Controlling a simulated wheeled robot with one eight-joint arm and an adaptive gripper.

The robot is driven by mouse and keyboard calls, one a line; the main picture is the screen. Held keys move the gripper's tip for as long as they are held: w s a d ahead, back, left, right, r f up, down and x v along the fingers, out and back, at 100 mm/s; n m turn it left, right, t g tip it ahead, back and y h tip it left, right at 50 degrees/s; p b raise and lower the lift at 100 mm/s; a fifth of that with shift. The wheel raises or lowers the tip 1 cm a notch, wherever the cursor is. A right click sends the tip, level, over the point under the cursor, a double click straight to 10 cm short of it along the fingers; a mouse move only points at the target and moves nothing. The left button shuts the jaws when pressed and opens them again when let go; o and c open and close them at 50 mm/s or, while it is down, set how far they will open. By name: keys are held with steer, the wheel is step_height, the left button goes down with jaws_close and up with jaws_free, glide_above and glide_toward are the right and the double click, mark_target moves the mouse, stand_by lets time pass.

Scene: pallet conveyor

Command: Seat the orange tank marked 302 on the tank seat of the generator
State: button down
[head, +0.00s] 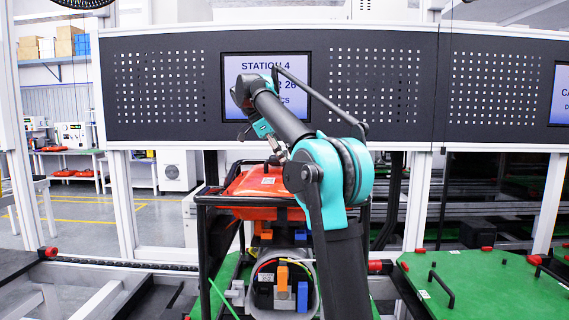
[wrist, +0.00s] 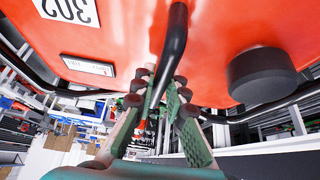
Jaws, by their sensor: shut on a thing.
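The orange tank (head: 250,184) is at the top of the generator's black tube frame (head: 203,240), behind its front top bar. The wrist view shows the tank (wrist: 220,35) close up, with its 302 label (wrist: 68,10), a black cap (wrist: 262,76) and a black handle (wrist: 174,42). My gripper (wrist: 157,88) is shut on this handle, its green-padded fingers either side of it. In the head view my gripper (head: 277,152) is partly hidden by my arm. The tank seat is hidden under the tank, so I cannot tell whether the tank touches it.
The generator's round grey housing (head: 312,270) faces me, with orange and blue parts inside. A green pallet (head: 490,285) with a black handle lies to the right. A dark perforated panel with a station screen (head: 266,88) stands behind.

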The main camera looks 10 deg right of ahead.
steer(key=shift+f, duration=0.5)
stand_by(1.3)
steer(key=c, duration=1.5)
jaws_free()
steer(key=shift+o, duration=0.4)
steer(key=o, duration=0.7)
steer(key=shift+o, duration=0.2)
steer(key=shift+r, duration=3.5)
